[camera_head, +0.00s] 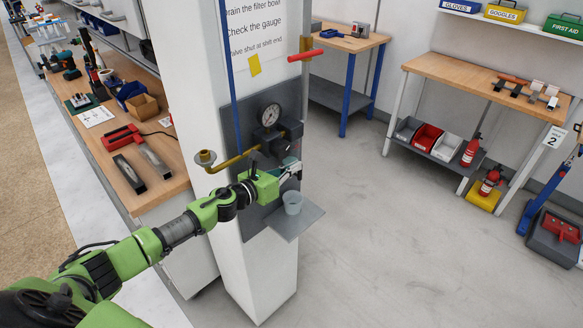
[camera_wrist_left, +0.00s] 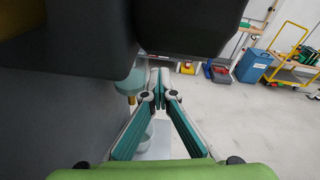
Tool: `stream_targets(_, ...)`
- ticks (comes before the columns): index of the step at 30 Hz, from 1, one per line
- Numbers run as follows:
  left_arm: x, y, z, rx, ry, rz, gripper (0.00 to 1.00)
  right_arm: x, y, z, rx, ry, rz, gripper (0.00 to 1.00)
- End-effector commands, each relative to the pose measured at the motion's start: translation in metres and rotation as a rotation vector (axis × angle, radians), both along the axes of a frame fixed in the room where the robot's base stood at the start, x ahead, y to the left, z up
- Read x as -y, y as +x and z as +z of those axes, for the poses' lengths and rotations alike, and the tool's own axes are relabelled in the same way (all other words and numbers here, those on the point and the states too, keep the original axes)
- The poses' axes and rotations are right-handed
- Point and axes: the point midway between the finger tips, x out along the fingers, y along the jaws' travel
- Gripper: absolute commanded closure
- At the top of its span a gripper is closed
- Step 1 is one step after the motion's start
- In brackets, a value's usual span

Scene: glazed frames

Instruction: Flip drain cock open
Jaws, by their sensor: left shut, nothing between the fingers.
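A grey panel on the white column carries a gauge (camera_head: 271,114) and a dark filter housing (camera_head: 289,131). In the left wrist view the pale teal filter bowl (camera_wrist_left: 128,84) hangs under dark parts, with a small brass-coloured drain cock (camera_wrist_left: 131,100) at its bottom. My left gripper (camera_head: 298,167) is just below the housing, beside the bowl, and hides the cock in the head view. In the left wrist view its fingertips (camera_wrist_left: 159,72) meet, shut and empty, right of the cock; contact cannot be told. A grey cup (camera_head: 292,203) stands below. My right gripper is not in view.
The small grey shelf (camera_head: 296,224) juts from the panel under the cup. A brass pipe (camera_head: 236,160) and a red valve handle (camera_head: 306,55) are on the column.

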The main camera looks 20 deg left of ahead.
Motion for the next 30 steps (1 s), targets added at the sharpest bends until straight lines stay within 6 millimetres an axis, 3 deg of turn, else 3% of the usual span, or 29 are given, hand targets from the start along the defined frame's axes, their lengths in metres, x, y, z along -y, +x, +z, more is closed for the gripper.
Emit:
stream_targets(1,0.002,0.003,0.007,0.012,-0.005,0.000,1.00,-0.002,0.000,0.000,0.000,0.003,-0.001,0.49)
stream_targets(7,-0.002,-0.010,0.008,0.010,-0.004,-0.002,1.00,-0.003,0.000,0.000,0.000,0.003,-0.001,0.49)
stream_targets(21,-0.024,-0.079,0.014,0.002,-0.003,0.001,1.00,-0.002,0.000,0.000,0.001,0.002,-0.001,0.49)
stream_targets(30,-0.034,-0.109,0.019,0.003,-0.003,0.000,1.00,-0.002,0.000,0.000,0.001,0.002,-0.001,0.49)
